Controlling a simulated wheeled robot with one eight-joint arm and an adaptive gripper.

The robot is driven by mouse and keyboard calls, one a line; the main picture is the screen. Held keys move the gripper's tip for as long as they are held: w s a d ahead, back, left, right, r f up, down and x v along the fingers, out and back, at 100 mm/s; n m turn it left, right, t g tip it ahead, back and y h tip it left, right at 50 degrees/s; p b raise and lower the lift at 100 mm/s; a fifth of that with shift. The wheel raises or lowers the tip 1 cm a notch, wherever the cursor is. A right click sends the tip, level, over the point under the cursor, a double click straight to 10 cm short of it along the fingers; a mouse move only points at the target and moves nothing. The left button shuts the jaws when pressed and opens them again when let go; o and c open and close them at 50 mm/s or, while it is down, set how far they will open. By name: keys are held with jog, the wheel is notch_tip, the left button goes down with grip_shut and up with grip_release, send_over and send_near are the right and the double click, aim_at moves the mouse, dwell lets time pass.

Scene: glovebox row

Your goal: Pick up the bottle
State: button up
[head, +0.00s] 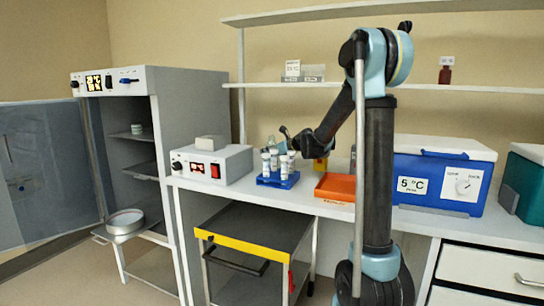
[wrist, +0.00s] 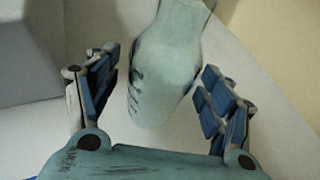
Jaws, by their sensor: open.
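A pale blue-green, translucent bottle (wrist: 165,85) with dark marks on its side stands between the fingers in the wrist view. My gripper (wrist: 160,68) is open around it, with blue-padded fingers on both sides. A gap shows at the left finger; the right finger is very close, and I cannot tell if it touches. In the head view the bottle (head: 271,143) is small and partly hidden behind the vials on the bench. My gripper (head: 287,136) reaches in there from the right.
A blue rack (head: 278,182) with several white-capped vials stands in front. A grey instrument (head: 211,166) is left, an orange tray (head: 336,188) right, then a blue cooler box (head: 440,170). A brown bottle (head: 445,75) stands on the shelf. A cart (head: 250,243) is below.

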jog(key=shift+w+a+f, duration=0.15)
jog(key=shift+w+a, duration=0.05)
jog(key=shift+a, duration=0.05)
jog(key=shift+c, duration=0.5)
jog(key=c, duration=1.3)
jog(key=shift+c, duration=0.3)
